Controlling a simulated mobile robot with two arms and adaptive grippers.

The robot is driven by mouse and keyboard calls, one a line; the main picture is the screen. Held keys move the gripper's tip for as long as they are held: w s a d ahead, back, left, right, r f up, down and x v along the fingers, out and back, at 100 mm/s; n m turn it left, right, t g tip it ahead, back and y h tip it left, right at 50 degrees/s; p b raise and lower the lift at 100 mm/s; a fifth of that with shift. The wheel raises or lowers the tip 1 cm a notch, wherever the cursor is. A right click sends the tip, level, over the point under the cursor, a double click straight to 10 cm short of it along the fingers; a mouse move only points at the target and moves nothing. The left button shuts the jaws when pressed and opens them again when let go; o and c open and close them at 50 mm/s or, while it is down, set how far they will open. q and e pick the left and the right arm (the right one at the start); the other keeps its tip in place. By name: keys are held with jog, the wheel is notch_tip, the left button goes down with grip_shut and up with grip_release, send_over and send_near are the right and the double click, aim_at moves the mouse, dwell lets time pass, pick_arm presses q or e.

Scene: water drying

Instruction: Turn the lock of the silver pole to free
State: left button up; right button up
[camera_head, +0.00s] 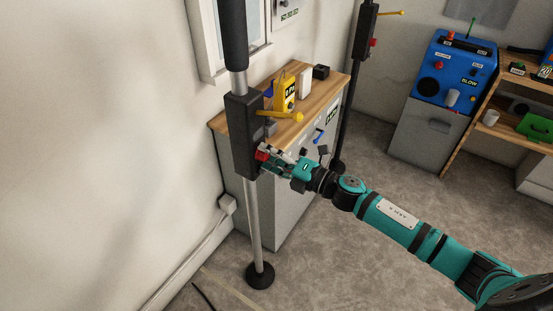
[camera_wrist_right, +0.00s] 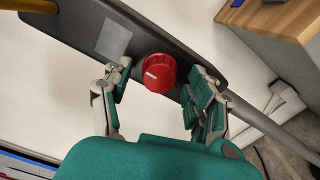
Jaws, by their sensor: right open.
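The silver pole (camera_head: 252,212) stands upright at the left, with a black housing (camera_head: 241,130) around it. The lock is a red knob (camera_wrist_right: 160,73) with a white mark on the housing's face. It also shows in the head view (camera_head: 261,154). My right gripper (camera_head: 272,157) is at the knob, with its teal arm reaching in from the right. In the right wrist view the gripper's fingers (camera_wrist_right: 158,90) are open, one on each side of the knob, with gaps to it. A yellow lever (camera_head: 280,115) sticks out of the housing above the knob. My left gripper is not in view.
A grey cabinet with a wooden top (camera_head: 335,87) stands behind the pole, carrying a yellow box (camera_head: 286,92) and small items. A second, black pole (camera_head: 354,92) stands farther back. A blue machine (camera_head: 454,72) is at the right. The floor in front is mostly clear.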

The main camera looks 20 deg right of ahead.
jog(key=v, duration=1.2)
jog(key=shift+f, duration=0.1)
jog(key=d+f+m+h, duration=0.3)
jog(key=d+f+m, duration=0.1)
jog(key=f, duration=0.3)
jog(key=d+f+m+h, duration=0.3)
jog(key=f+m, duration=0.2)
jog(key=f, duration=0.2)
jog(key=s+d+f+m+g+h, duration=0.1)
jog(key=s+d+f+m+h, duration=0.2)
jog(key=f, duration=0.6)
jog(key=s+d+f+m+g+h, duration=0.15)
jog(key=s+f+m, duration=0.25)
jog(key=f, duration=0.5)
jog(key=s+a+f+m+g, duration=0.3)
jog(key=s+f+m+g, duration=0.2)
jog(key=s+f, duration=0.8)
jog(key=s+a+f+m+g, duration=0.1)
jog(key=s+a+f+g, duration=0.1)
jog(key=s, duration=0.5)
jog(key=s+a+f+m+g, duration=0.1)
jog(key=s+a+f+m, duration=0.1)
jog(key=s+a+f, duration=0.2)
jog(key=s+a+f+m+g, duration=0.2)
jog(key=s+a+f, duration=0.1)
jog(key=s, duration=0.7)
jog(key=shift+s+a+f+g+p, duration=0.2)
jog(key=shift+s+f+g+p, duration=0.1)
jog(key=shift+g+p, duration=0.1)
jog(key=shift+h, duration=0.25)
